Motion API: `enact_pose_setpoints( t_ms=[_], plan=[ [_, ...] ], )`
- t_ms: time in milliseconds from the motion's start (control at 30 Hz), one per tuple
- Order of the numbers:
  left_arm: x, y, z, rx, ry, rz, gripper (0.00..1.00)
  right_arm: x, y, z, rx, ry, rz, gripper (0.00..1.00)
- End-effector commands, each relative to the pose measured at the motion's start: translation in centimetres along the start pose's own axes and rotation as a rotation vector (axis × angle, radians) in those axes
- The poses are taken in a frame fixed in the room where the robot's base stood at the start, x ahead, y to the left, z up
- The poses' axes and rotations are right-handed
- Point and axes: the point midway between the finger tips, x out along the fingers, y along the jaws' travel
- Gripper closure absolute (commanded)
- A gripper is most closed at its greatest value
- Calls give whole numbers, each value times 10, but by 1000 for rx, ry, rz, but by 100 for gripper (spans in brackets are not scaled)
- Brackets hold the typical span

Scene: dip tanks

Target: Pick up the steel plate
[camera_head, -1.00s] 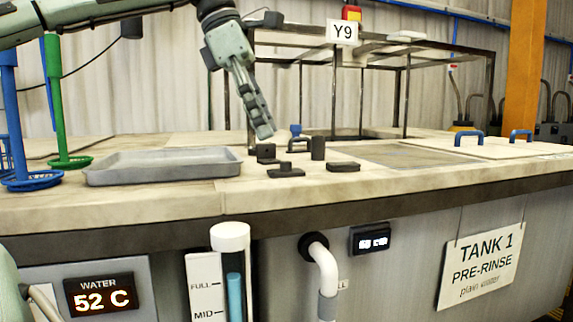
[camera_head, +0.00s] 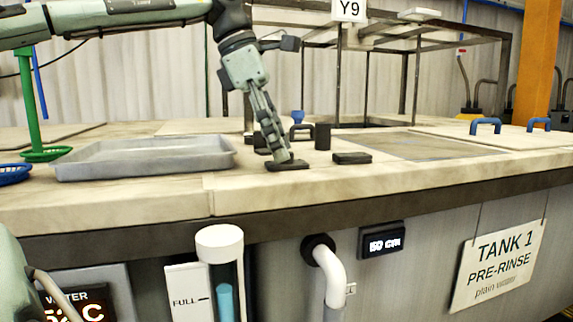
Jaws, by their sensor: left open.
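My left gripper (camera_head: 278,152) reaches down to the bench top from the upper left, fingers pointing down. It is open, with its tips at or just above a flat dark piece (camera_head: 288,166) near the bench's front edge. I cannot tell whether they touch. A second flat dark piece (camera_head: 352,158) lies to the right. Either could be the steel plate; I cannot tell which. Behind stand a dark upright cylinder (camera_head: 322,136) and a dark arched piece (camera_head: 301,130). A dark block is partly hidden behind the gripper. My right gripper is not in view.
A shallow grey tray (camera_head: 75,172) sits to the left, beside green and blue baskets. Lids with blue handles (camera_head: 485,126) lie at the right. The bench in front of the pieces is clear.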

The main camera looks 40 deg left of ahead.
Motion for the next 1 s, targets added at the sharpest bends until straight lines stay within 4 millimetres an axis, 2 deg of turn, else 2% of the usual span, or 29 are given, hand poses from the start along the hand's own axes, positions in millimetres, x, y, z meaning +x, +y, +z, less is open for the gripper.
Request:
enact_pose_setpoints(
  t_ms=[100, 333, 800, 1000],
  plan=[
    [10, 0, 0, -1, 1, 0, 33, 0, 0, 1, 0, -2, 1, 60],
    [11, 0, 0, -1, 0, 1, 33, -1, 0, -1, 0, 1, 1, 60],
    [11, 0, 0, -1, 0, 1, 89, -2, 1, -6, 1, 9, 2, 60],
    [11, 0, 0, -1, 0, 1, 90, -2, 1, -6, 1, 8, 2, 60]
  ],
)
